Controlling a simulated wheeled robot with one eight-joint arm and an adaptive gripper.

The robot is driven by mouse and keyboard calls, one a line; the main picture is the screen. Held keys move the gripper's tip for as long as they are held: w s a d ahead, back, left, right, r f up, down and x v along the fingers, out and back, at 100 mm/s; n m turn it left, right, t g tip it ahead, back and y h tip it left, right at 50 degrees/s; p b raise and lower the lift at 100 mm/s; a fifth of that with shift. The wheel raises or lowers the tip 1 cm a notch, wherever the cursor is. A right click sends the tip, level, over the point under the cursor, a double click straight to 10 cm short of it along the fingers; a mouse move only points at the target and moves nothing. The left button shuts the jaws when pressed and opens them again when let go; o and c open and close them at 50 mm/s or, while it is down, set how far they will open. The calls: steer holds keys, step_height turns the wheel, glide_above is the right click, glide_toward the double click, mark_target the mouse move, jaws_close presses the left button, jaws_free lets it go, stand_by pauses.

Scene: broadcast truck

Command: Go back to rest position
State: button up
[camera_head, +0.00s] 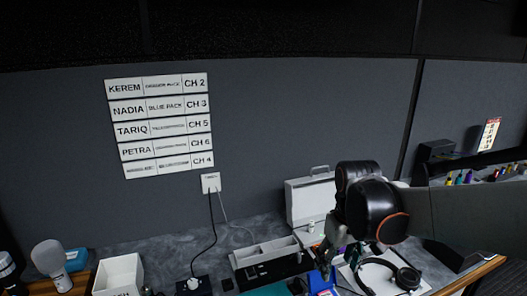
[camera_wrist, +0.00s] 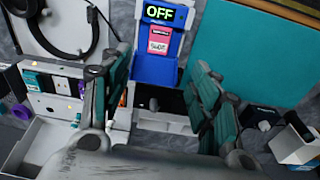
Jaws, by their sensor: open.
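My gripper (camera_wrist: 158,72) is open in the wrist view, its two teal-and-grey fingers wide apart with nothing seen held between them. Beyond the fingers is a blue pack (camera_wrist: 157,68) with a pink label and a display reading OFF. In the head view my gripper (camera_head: 327,260) hangs low over the right part of the counter, partly hidden by my black and grey arm. The blue pack (camera_head: 320,283) shows just below it. Whether the fingers touch anything is unclear.
Black headphones (camera_head: 405,278) lie right of my gripper. A white case (camera_head: 309,198) stands behind, and a divided white tray (camera_head: 262,252) lies to the left. A teal mat (camera_wrist: 250,50) is beside the pack.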

steer(key=s+r+m+t, duration=0.1)
steer(key=s+r+t, duration=0.1)
steer(key=s, duration=0.4)
steer(key=s+r+m+t, duration=0.2)
steer(key=s+r+t, duration=0.1)
steer(key=s, duration=0.4)
steer(key=shift+t, duration=0.6)
steer(key=shift+c, duration=0.2)
